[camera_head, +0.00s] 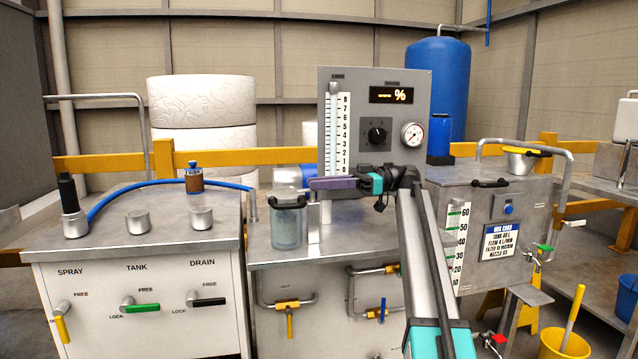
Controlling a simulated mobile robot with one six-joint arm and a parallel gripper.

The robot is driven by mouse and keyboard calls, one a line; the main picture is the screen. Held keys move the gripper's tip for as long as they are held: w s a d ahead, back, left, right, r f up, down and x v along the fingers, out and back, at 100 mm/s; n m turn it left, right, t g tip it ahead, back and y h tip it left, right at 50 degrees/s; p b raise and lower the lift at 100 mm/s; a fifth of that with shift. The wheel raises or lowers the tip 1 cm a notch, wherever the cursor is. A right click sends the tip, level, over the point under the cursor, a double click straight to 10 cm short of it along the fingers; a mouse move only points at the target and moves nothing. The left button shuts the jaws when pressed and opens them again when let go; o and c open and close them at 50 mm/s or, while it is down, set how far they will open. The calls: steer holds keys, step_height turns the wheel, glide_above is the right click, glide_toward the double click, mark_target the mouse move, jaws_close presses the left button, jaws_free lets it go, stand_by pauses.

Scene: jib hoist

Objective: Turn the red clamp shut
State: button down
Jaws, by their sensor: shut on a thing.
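My gripper (368,184), with teal parts, is at the centre, above the metal bench. It is shut on a purple bar-shaped handle (332,183). The handle lies roughly level at the top of a short metal post, beside the clear jar (287,225) with a dark lid. The gripper hides the handle's right end. A small red handle (499,339) shows low at the right, well below and apart from my gripper. I cannot tell whether it is the red clamp; no other clear red clamp shows.
A gauge panel (405,95) stands close behind my gripper. A blue hose (130,191) arches over the left cabinet, which carries SPRAY, TANK and DRAIN levers. A steel tank (470,215) stands to the right. A yellow bucket (566,343) is on the floor at lower right.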

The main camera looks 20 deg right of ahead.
steer(key=shift+d, duration=0.2)
steer(key=c, duration=1.9)
jaws_free()
steer(key=shift+s, duration=0.1)
steer(key=shift+o, duration=0.9)
steer(key=shift+a, duration=0.2)
steer(key=d+p, duration=0.2)
steer(key=d, duration=0.5)
steer(key=shift+d, duration=0.3)
steer(key=shift+s, duration=0.1)
